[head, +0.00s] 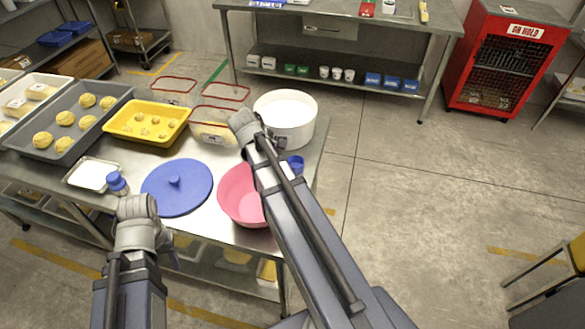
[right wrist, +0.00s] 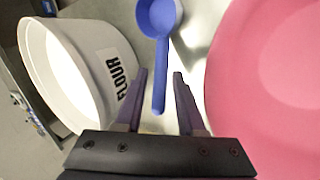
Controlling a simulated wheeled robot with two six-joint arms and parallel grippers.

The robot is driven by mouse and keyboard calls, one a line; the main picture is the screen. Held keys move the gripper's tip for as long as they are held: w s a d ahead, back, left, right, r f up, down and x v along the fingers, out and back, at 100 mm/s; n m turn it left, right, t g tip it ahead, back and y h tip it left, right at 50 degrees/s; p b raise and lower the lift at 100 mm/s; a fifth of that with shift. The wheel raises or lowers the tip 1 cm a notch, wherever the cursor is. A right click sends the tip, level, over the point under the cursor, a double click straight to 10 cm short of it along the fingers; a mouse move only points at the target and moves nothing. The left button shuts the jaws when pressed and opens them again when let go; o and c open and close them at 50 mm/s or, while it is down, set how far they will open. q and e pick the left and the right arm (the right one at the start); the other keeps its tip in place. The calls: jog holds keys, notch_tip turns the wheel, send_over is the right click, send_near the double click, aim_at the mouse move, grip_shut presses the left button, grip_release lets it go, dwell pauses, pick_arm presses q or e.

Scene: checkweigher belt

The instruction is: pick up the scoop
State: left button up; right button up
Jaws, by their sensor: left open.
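The blue scoop (right wrist: 158,18) lies in the right wrist view with its round bowl at the top and its handle pointing towards me. In the head view its blue bowl (head: 296,164) shows just right of my right forearm. My right gripper (right wrist: 159,74) is open, one finger on each side of the scoop's handle, with gaps visible on both sides. In the head view the right arm hides most of this gripper and the handle. My left gripper (head: 163,240) is open at the table's front edge, mostly hidden by its own wrist.
A white flour tub (right wrist: 92,75) stands left of the scoop and a pink bowl (right wrist: 270,85) right of it, both close to my right gripper.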

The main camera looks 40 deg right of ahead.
jog(key=b+x, duration=0.2)
jog(key=x, duration=0.2)
jog(key=shift+s+b, duration=0.15)
jog(key=shift+b, duration=0.2)
jog(key=shift+r, duration=0.1)
grip_shut()
